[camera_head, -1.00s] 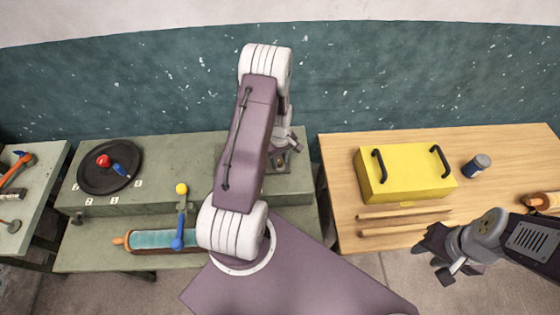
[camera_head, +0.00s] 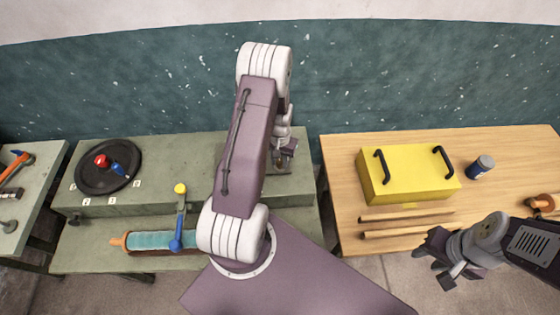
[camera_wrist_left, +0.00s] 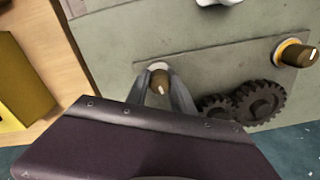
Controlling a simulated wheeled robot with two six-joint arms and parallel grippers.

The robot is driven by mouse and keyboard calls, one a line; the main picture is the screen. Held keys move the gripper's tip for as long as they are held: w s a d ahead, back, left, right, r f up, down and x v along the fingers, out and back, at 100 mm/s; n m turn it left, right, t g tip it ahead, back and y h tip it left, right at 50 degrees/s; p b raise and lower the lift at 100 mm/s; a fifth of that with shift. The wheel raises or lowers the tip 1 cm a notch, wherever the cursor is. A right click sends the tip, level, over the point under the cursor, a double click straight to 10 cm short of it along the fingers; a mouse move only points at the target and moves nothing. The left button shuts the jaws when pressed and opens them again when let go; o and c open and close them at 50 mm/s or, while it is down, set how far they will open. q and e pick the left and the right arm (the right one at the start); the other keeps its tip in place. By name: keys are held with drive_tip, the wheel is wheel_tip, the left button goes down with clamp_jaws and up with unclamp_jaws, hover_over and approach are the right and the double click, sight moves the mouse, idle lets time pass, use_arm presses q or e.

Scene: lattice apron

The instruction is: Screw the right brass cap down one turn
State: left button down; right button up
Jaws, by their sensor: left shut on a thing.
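In the left wrist view my left gripper (camera_wrist_left: 163,85) is shut on a brass cap (camera_wrist_left: 160,80), with one finger on each side of it. A pale ring shows at the cap's base. A second brass cap (camera_wrist_left: 298,54), with an orange ring behind it, stands free at the right of that view. The held cap is the one nearer the wooden table. In the head view my left gripper (camera_head: 282,160) is over the green bench's right end, partly hidden by my arm. My right gripper (camera_head: 432,266) looks open and empty in front of the wooden table.
Dark gears (camera_wrist_left: 245,103) sit close beside the left gripper's finger. The wooden table (camera_head: 345,190) holds a yellow box (camera_head: 410,180), a dark blue can (camera_head: 481,166) and wooden rods (camera_head: 405,231).

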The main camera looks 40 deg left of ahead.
use_arm(q)
drive_tip(key=m, duration=0.7)
drive_tip(key=shift+w+a+r+b, duration=0.1)
drive_tip(key=shift+w+a+b, duration=0.1)
drive_tip(key=shift+b, duration=0.15)
drive_tip(key=m, duration=0.6)
drive_tip(key=shift+m, duration=0.4)
drive_tip(key=m+b, duration=0.1)
drive_tip(key=m, duration=1.2)
drive_tip(key=shift+w+m, duration=0.1)
drive_tip(key=shift+m, duration=0.2)
drive_tip(key=shift+r+m+p, duration=0.15)
drive_tip(key=shift+m+p, duration=0.3)
drive_tip(key=shift+m, duration=0.35)
drive_tip(key=m+p, duration=0.3)
drive_tip(key=p, duration=0.7)
drive_tip(key=shift+d+r+m, duration=0.1)
drive_tip(key=shift+m, duration=0.3)
drive_tip(key=shift+f+p, duration=0.3)
drive_tip(key=shift+p, duration=0.5)
